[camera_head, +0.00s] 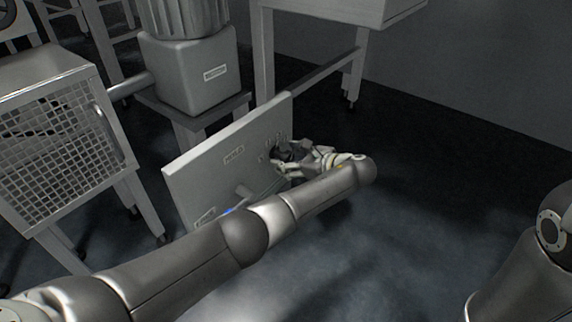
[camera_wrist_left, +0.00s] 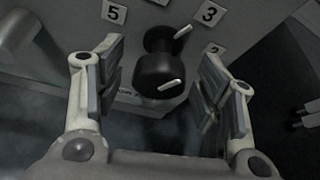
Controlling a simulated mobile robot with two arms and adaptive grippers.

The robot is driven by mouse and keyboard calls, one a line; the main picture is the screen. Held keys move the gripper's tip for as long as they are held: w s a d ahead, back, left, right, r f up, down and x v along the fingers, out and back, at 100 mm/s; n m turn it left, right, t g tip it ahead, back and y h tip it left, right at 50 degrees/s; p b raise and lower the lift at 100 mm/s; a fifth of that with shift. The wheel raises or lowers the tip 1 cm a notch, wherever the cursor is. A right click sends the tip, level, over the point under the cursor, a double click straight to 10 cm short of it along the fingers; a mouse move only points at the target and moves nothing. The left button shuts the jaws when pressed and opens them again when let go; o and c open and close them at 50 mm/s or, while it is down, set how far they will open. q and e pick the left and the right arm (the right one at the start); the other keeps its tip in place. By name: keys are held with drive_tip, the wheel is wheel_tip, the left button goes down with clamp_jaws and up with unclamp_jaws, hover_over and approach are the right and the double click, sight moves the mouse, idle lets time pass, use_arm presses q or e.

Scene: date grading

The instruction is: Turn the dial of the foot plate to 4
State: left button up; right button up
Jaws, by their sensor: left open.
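The foot plate (camera_head: 208,168) is a light grey upright panel in the middle of the head view, with small labels on its face. Its dial (camera_wrist_left: 156,70) is a black knob in the left wrist view, with one white mark on its front and another at its base, lying towards the 3 label (camera_wrist_left: 209,13). The 5 label (camera_wrist_left: 114,13) is left of the dial; the label between them is cut off at the top edge. My left gripper (camera_head: 283,156) is at the panel's right part, open, with one finger on each side of the dial, apparently apart from it. My right gripper is out of view.
A mesh-sided cabinet (camera_head: 62,146) stands at the left. A grey machine housing (camera_head: 190,72) stands behind the panel, and a table (camera_head: 335,14) is behind at the top. A lever-like bar (camera_head: 246,193) sticks out low on the panel. The floor (camera_head: 410,200) to the right is clear.

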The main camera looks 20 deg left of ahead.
use_arm(q)
drive_tip(key=shift+w+a+f, duration=0.25)
drive_tip(key=shift+w+a, duration=0.05)
drive_tip(key=shift+a, duration=0.3)
drive_tip(key=c, duration=1)
drive_tip(key=shift+r+p, duration=0.15)
drive_tip(key=shift+p, duration=0.2)
drive_tip(key=n+t+p, duration=0.1)
drive_tip(key=n+p, duration=0.1)
drive_tip(key=p, duration=0.3)
drive_tip(key=shift+s+n+t, duration=0.15)
drive_tip(key=shift+n+t, duration=0.15)
drive_tip(key=shift+a+n+t+p, duration=0.1)
drive_tip(key=shift+n+t+p, duration=0.5)
drive_tip(key=shift+n+p, duration=0.25)
drive_tip(key=shift+f+n+t, duration=0.3)
drive_tip(key=shift+n+t, duration=0.6)
drive_tip(key=shift+n, duration=0.45)
